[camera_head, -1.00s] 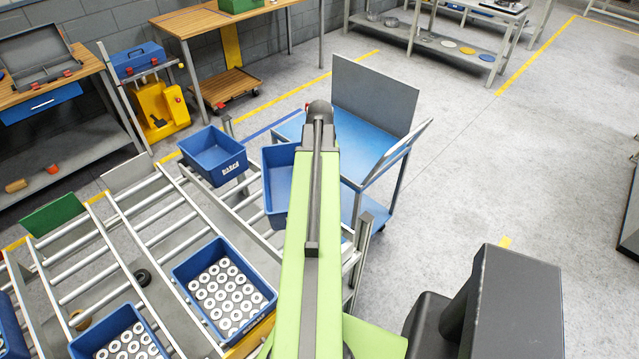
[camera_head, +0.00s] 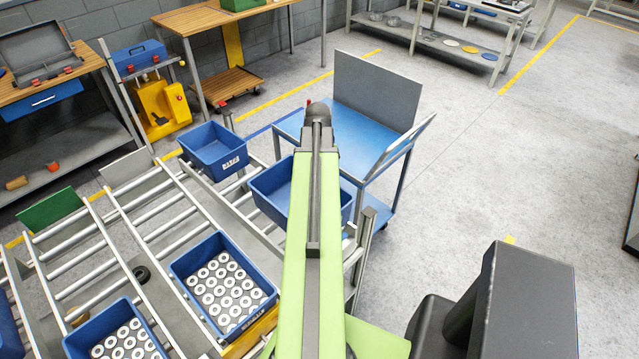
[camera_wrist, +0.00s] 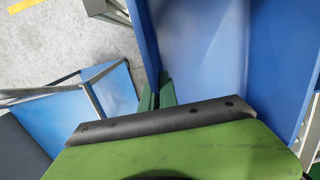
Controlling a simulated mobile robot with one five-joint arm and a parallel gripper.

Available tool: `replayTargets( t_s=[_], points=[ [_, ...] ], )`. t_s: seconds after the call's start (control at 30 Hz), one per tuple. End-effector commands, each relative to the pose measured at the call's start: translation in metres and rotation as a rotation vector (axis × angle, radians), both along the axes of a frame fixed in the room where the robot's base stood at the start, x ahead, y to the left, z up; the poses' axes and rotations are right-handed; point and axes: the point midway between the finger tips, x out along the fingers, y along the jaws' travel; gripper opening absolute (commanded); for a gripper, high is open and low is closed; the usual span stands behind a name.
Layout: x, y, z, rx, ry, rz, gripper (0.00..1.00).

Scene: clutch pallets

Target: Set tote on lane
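An empty blue tote (camera_head: 271,195) is behind and beside my arm, above the right end of the roller conveyor (camera_head: 150,231). In the wrist view the tote (camera_wrist: 205,45) fills the upper right, its wall running down between the two dark green fingers of my gripper (camera_wrist: 157,93). The gripper appears shut on that wall; the fingertips are partly hidden by the dark bar of my gripper. In the head view my arm hides the gripper and part of the tote. I cannot tell whether the tote touches the rollers.
Another blue tote (camera_head: 213,150) with a white label stands at the lane's far end. Blue totes of metal rings (camera_head: 222,284) (camera_head: 118,335) sit on the nearer rollers. A blue cart (camera_head: 362,137) with grey panels stands behind my arm.

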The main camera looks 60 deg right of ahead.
Motion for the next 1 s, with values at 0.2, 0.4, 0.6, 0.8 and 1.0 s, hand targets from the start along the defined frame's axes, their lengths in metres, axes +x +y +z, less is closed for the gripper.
replayTargets(
  t_s=[0.2, 0.4, 0.6, 0.8, 1.0],
  points=[
    [0.000, 0.000, -0.019, 0.000, 0.000, -0.001, 0.00],
    [0.001, 0.000, -0.038, 0.000, 0.000, -0.001, 0.00],
    [0.001, 0.000, -0.055, 0.000, 0.000, -0.001, 0.00],
    [0.001, 0.001, -0.062, 0.000, 0.000, 0.000, 0.00],
    [0.001, 0.001, -0.061, 0.000, 0.000, 0.000, 0.00]
  ],
)
